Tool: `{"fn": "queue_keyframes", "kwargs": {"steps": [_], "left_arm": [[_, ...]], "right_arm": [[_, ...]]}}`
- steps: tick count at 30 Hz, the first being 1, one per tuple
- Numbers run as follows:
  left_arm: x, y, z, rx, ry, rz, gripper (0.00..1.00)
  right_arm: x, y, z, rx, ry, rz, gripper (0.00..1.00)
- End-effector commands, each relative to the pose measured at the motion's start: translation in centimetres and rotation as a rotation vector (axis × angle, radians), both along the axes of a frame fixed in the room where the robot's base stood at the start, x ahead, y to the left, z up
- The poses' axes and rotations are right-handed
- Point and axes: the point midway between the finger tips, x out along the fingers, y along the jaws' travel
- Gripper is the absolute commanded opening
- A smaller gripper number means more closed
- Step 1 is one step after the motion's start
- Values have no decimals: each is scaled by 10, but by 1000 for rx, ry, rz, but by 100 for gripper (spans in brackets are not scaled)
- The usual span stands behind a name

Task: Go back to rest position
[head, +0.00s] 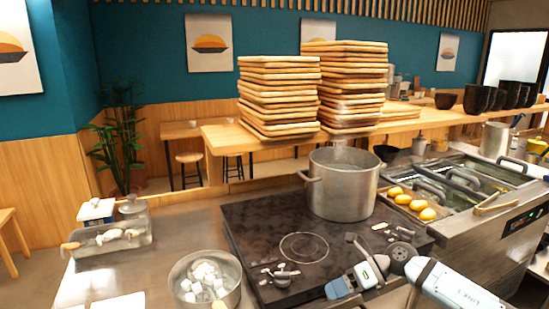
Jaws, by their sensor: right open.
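My right arm comes in from the lower right. Its gripper (342,264) is over the front right part of the black cooktop (245,225), pointing left, with its jaws apart. I see nothing held between them. The height of the gripper above the cooktop is hard to tell. My left arm and left gripper are not in view.
A large steel pot (342,195) stands on the back of the cooktop, behind my right gripper. A bowl with white cubes (205,280) is at front left. Yellow pieces (427,214) lie right of the pot, beside the sunken fryer bays. Tray stacks (278,95) stand behind.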

Motion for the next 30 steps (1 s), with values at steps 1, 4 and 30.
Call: {"fn": "queue_keyframes", "kwargs": {"steps": [1,4,30], "left_arm": [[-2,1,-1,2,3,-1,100],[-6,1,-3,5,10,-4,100],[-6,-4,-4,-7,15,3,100]], "right_arm": [[-18,25,-7,126,63,-42,43],[-41,58,-8,369,198,-164,43],[-234,-28,-186,1347,1806,-1763,43]]}}
